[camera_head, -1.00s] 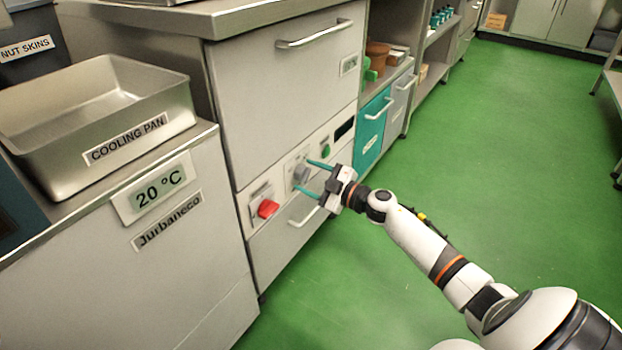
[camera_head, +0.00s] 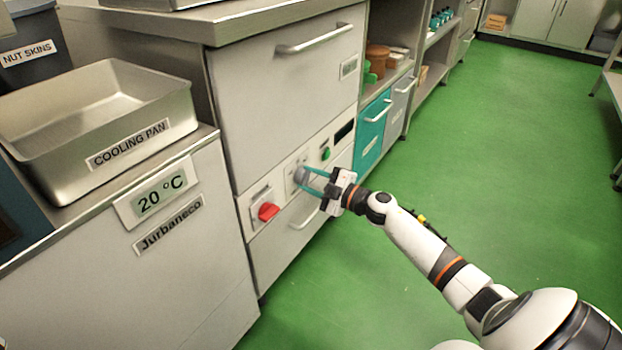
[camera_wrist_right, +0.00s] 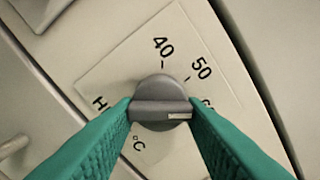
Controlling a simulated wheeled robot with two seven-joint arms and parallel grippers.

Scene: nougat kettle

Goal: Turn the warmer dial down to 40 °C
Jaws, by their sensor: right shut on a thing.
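The grey warmer dial (camera_head: 300,176) sits on the white control panel of the cabinet front. In the right wrist view the dial (camera_wrist_right: 160,102) shows a raised bar with a pale pointer mark at its right end. The scale plate (camera_wrist_right: 128,62) reads 40 at the top and 50 to its right; a further number is partly hidden by a finger. The pointer is past 50, toward the hidden number. My right gripper (camera_head: 306,180) has its teal fingers closed on both ends of the dial's bar, also in the wrist view (camera_wrist_right: 160,110). My left gripper is out of view.
A red switch (camera_head: 267,211) is left of the dial and a green button (camera_head: 326,154) right of it. A drawer handle (camera_head: 304,217) lies below. A cooling pan (camera_head: 150,112) stands on the unit at left, whose display (camera_head: 160,194) reads 20 °C. The green floor at right is clear.

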